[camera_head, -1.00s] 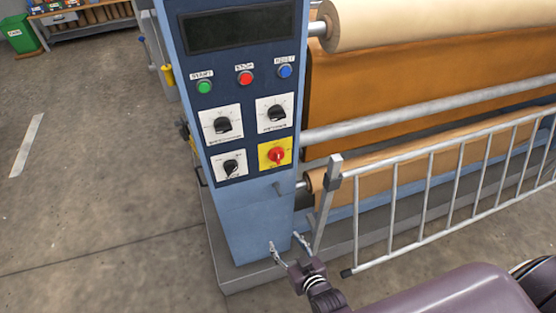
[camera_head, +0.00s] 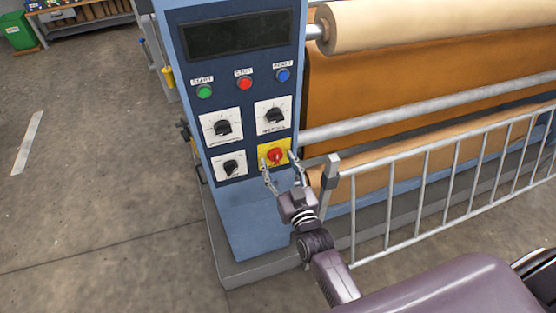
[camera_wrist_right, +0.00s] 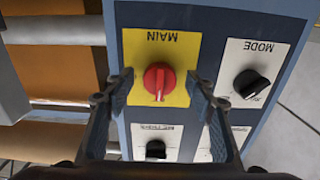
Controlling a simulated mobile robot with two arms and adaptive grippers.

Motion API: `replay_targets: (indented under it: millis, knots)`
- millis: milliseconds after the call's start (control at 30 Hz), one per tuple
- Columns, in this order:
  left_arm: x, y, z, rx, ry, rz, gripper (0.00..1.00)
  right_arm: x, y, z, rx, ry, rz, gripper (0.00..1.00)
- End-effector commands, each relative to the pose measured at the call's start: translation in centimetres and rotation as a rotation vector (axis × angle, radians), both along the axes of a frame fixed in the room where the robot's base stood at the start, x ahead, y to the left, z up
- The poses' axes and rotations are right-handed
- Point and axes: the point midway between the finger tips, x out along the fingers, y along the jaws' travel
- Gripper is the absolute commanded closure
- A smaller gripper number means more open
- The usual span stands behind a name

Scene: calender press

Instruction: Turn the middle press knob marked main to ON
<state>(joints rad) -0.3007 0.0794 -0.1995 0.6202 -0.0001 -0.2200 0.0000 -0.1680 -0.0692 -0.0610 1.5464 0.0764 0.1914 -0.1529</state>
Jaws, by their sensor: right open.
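The main knob (camera_head: 275,155) is red on a yellow plate, low on the right side of the blue press panel in the head view. In the right wrist view the red knob (camera_wrist_right: 159,80) sits on a yellow plate (camera_wrist_right: 178,48) whose MAIN label appears upside down. My right gripper (camera_head: 277,171) is open, with one finger to each side of the yellow plate in the head view. In the right wrist view its fingers (camera_wrist_right: 160,92) flank the red knob with gaps on both sides, apart from it. My left gripper is not in view.
Black knobs on white plates (camera_head: 222,128) sit beside and above the main knob. Start (camera_head: 204,92), stop (camera_head: 245,84) and reset (camera_head: 283,75) buttons are higher up. A metal railing (camera_head: 420,180) stands close to the right of my right gripper.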

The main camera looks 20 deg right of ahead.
Motion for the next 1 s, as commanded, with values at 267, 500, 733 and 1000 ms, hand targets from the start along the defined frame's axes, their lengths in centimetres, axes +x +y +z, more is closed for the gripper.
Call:
replay_targets:
  millis: [267,500,733,1000]
  knots:
    - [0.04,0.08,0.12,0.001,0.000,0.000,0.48,0.66,0.02,-0.05,0.000,0.001,0.000,0.50]
    - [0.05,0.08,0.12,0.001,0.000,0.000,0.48,0.63,0.02,-0.05,0.000,0.001,0.000,0.65]
    - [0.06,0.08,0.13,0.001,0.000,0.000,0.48,0.62,0.02,-0.06,0.000,0.001,0.000,0.90]
    - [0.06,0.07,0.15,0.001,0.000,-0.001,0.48,0.62,0.03,-0.06,0.025,0.002,0.000,0.91]
